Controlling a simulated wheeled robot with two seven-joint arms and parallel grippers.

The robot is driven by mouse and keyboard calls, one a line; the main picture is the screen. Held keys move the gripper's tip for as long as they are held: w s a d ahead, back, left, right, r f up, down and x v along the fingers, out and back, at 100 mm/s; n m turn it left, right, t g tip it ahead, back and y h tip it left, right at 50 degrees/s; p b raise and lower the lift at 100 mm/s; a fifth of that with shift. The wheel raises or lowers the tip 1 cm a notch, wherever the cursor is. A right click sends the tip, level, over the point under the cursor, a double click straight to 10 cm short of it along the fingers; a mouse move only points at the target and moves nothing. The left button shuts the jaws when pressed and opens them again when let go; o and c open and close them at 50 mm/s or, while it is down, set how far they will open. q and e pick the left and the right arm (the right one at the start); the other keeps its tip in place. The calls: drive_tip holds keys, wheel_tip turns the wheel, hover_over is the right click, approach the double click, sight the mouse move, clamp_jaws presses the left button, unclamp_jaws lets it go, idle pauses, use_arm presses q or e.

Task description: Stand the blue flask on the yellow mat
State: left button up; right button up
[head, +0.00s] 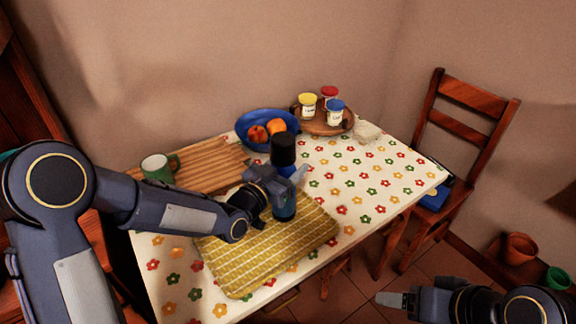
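The blue flask (285,208) with a black cap (283,150) stands upright. In the picture its base overlaps the back right part of the yellow mat (240,272); I cannot tell if it touches the mat. My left gripper (284,183) is at the flask's middle, with its fingers reaching around it and hiding part of the body. Whether the fingers press on the flask is not clear. My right gripper (385,299) is low at the right, away from the table, with nothing seen in it; its finger gap is not visible.
A wooden board (215,163) with a green mug (158,168) lies behind the mat. A blue bowl (250,122) of orange fruit and a round tray (315,127) with several jars stand at the back. The table's right side is mostly clear. A wooden chair (462,130) stands at the right.

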use_arm(q)
drive_tip(key=shift+f, duration=0.1)
drive_tip(key=o, duration=1.3)
drive_tip(key=shift+r, duration=0.3)
drive_tip(key=s+a+f+n+g+y+b, duration=0.2)
drive_tip(key=s+a+n+y, duration=0.45)
drive_tip(key=s+a, duration=1.15)
drive_tip(key=s+a+n+g, duration=0.1)
drive_tip(key=s+g, duration=0.1)
drive_tip(key=s, duration=0.3)
drive_tip(key=s+a+g, duration=0.1)
drive_tip(key=s+g, duration=0.1)
drive_tip(key=s, duration=0.2)
drive_tip(key=s+a+f+n+g+p, duration=0.1)
drive_tip(key=s+g, duration=0.1)
drive_tip(key=s, duration=0.3)
drive_tip(key=shift+s+a+n+g+y, duration=0.15)
drive_tip(key=shift+s+n+g+y, duration=0.1)
drive_tip(key=shift+s+n+g, duration=0.15)
